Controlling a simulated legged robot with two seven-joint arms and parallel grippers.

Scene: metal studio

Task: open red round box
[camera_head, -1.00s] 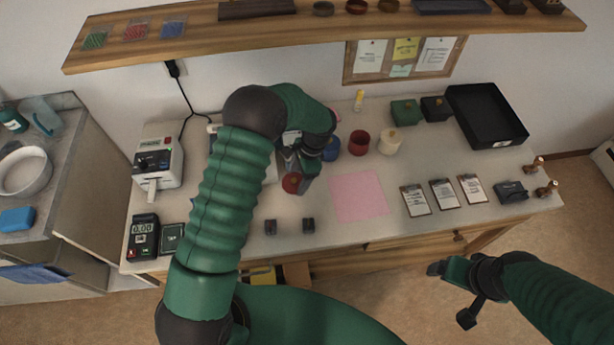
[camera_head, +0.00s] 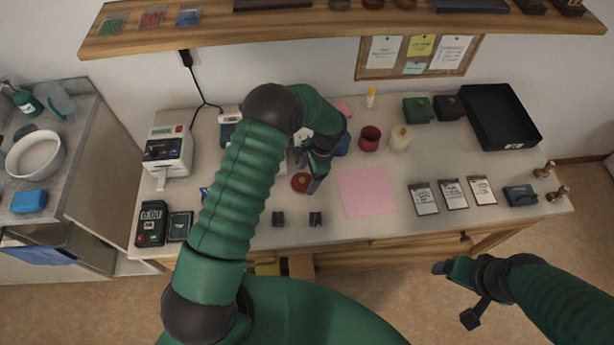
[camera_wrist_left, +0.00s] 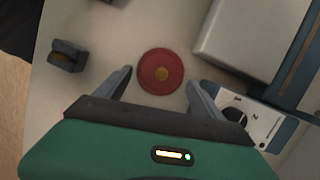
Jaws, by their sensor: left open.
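The red round box (camera_head: 370,139) stands at the back middle of the table in the head view, with its dark inside showing and no lid on it. A red round lid with a gold knob (camera_head: 300,183) lies nearer the front, left of the pink mat; it also shows in the left wrist view (camera_wrist_left: 150,83). My left gripper (camera_wrist_left: 160,80) is open and over the lid, with one finger on each side of it and gaps between. The left hand partly covers the lid in the head view. My right gripper (camera_head: 452,275) hangs off the table's front edge; its jaw state is unclear.
A white round box (camera_head: 401,139) stands right of the red box. The pink mat (camera_head: 367,193) is bare. A black tray (camera_head: 498,112) is at the back right. A shelf (camera_head: 350,22) runs above.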

